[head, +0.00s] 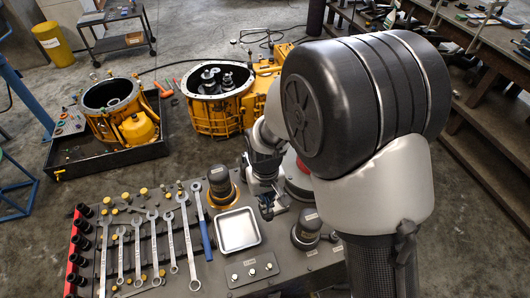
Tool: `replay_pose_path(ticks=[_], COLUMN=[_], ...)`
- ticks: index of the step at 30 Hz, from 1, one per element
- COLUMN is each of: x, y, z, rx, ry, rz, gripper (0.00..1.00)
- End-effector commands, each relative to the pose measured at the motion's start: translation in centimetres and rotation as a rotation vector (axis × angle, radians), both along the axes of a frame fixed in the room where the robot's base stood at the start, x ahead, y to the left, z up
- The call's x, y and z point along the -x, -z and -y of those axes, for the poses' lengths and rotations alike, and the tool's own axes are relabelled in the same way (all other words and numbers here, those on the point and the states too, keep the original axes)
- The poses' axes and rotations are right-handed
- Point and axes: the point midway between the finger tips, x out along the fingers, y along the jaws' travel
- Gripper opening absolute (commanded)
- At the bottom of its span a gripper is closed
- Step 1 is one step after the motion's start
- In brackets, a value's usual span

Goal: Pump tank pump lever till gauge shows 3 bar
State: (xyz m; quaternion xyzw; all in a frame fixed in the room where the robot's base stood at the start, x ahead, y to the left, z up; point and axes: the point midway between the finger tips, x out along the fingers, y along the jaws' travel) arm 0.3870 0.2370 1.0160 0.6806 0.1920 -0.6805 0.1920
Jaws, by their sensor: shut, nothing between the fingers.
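My gripper (270,210) is small and dark, partly hidden by my own arm. It is low over the bench top, just right of a square metal tray (238,230). It looks shut, with nothing seen in it. I cannot make out a pump lever, a tank or a gauge with certainty. A pale rounded part with some red (299,180) shows partly behind my arm, and I cannot tell what it is. The large black and white arm links cover much of the right middle of the view.
The bench holds a row of wrenches (171,240), black sockets (76,251), a dark cylinder with a yellow ring (221,188) and another dark cylinder (306,229). Yellow housings (213,110) stand behind, one in a black tray (107,161). A cluttered workbench (480,45) is at right.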

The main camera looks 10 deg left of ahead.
Motion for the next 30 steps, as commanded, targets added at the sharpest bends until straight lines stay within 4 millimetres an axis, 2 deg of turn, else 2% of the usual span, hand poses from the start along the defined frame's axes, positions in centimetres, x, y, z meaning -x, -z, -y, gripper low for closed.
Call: replay_pose_path(ticks=[1,6,10,17,30], x=[0.0,0.0,0.0,-0.1,0.0], y=[0.8,2.3,2.9,1.5,-3.8], z=[0.0,0.0,0.0,0.0,0.0], rx=[0.000,0.000,-0.001,-0.001,0.000], ry=[0.000,0.000,0.000,0.000,0.000], rz=[0.000,0.000,0.001,0.002,0.000], gripper=[0.00,0.00,0.00,0.00,0.00])
